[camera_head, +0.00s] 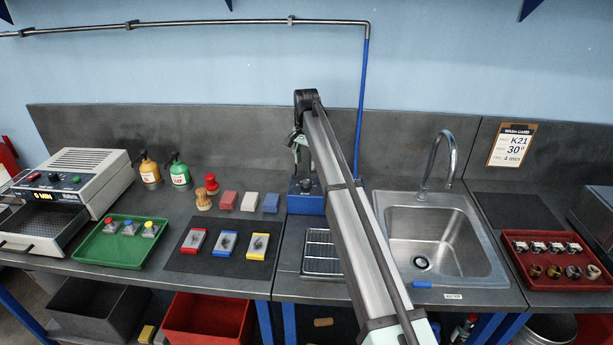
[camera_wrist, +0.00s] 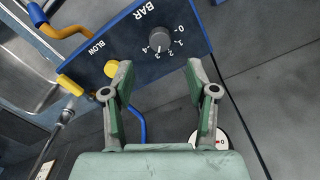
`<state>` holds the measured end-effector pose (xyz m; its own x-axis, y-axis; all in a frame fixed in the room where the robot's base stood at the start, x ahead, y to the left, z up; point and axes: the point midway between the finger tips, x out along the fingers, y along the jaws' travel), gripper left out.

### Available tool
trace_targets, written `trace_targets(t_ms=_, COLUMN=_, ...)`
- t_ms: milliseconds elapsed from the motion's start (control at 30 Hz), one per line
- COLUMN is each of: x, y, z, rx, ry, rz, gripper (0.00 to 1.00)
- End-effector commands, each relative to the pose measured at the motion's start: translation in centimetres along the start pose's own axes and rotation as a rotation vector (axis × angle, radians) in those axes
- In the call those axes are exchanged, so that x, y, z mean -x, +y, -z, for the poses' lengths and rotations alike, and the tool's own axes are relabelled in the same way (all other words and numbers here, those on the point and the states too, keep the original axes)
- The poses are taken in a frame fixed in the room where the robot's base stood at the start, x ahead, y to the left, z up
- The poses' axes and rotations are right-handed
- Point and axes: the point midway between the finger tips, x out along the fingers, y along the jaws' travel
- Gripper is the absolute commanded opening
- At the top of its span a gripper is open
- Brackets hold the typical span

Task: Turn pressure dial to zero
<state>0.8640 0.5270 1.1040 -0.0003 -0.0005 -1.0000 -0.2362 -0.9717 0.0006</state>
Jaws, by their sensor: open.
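The pressure dial (camera_wrist: 159,38) is a small dark grey knob on a blue panel (camera_wrist: 186,20) marked BAR, with a scale from 0 to 4. The panel belongs to the blue box (camera_head: 306,203) left of the sink in the head view. My gripper (camera_wrist: 159,68) is open and empty, with its green fingertips just short of the knob, one on each side, apart from it. In the head view my arm hides part of the box, and the gripper (camera_head: 298,142) is above it.
A yellow button (camera_wrist: 111,68) marked BLOW sits beside the dial, close to one finger. A blue pipe (camera_head: 362,110) comes down the wall behind. The sink (camera_head: 433,240) is to the right. Colored blocks (camera_head: 249,202) and a dark mat (camera_head: 200,262) lie to the left.

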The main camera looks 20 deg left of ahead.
Motion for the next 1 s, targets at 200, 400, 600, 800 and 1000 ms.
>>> trace_targets(t_ms=200, x=-4.0, y=0.1, z=-0.1, rx=0.0, ry=-0.002, rz=-0.001, gripper=0.58)
trace_targets(t_ms=400, x=-6.6, y=0.0, z=0.0, rx=0.0, ry=-0.001, rz=0.0, gripper=0.58)
trace_targets(t_ms=600, x=-7.9, y=0.0, z=0.0, rx=0.0, ry=0.0, rz=0.0, gripper=0.58)
trace_targets(t_ms=800, x=-8.0, y=0.0, z=0.0, rx=0.0, ry=0.0, rz=0.001, gripper=0.58)
trace_targets(t_ms=1000, x=-8.0, y=0.0, z=0.0, rx=0.0, ry=0.0, rz=0.001, gripper=0.15)
